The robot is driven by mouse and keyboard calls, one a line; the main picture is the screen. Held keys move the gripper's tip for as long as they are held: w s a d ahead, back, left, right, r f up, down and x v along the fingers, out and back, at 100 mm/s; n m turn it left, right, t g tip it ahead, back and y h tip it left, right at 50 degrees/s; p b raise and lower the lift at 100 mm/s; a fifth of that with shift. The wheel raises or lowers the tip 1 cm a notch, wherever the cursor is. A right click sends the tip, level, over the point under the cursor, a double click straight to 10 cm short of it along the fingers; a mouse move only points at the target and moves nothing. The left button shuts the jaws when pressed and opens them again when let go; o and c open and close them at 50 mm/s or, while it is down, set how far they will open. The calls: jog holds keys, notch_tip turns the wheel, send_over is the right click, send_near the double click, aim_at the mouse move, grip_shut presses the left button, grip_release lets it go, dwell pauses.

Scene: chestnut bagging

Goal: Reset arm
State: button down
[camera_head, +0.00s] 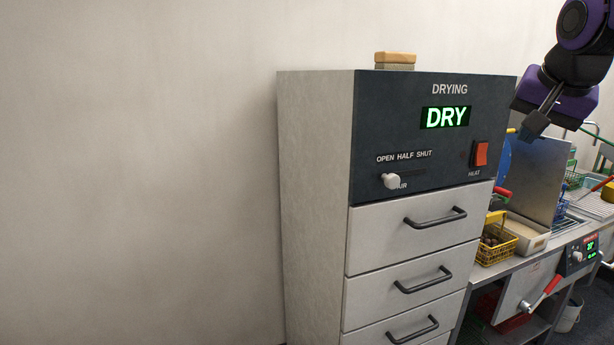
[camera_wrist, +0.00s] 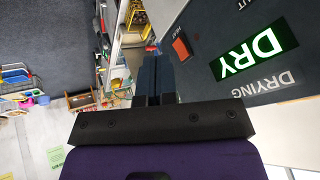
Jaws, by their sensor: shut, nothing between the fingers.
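My gripper (camera_head: 536,126) is at the upper right in the head view, in front of the right edge of the drying cabinet (camera_head: 316,180). Its fingers are together and empty, pointing down and left. In the wrist view the closed fingers (camera_wrist: 154,80) point at the cabinet's dark panel (camera_wrist: 215,35), apart from it as far as I can tell. The panel's display (camera_head: 446,117) reads DRY in green. The orange heat switch (camera_head: 481,154) is below it at the right. The white air slider knob (camera_head: 391,181) is at the left end of its slot, under OPEN.
Drawers with dark handles (camera_head: 435,217) fill the cabinet's front, all closed. A wooden block (camera_head: 395,60) lies on top. At the right a steel counter (camera_head: 540,262) carries a yellow wire basket (camera_head: 497,247) with brown contents and a pale tray (camera_head: 527,236). Left is bare wall.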

jog(key=s+a+f+n, duration=0.3)
jog(key=s+f, duration=0.2)
jog(key=s, duration=0.4)
jog(key=s+a+f+n+g+y, duration=0.1)
jog(key=s+a+f+n, duration=0.2)
jog(key=s, duration=0.6)
notch_tip(320, 180, down, 2)
jog(key=shift+a+f+n, duration=0.1)
jog(key=shift+a+n, duration=0.05)
jog(key=shift+n, duration=0.65)
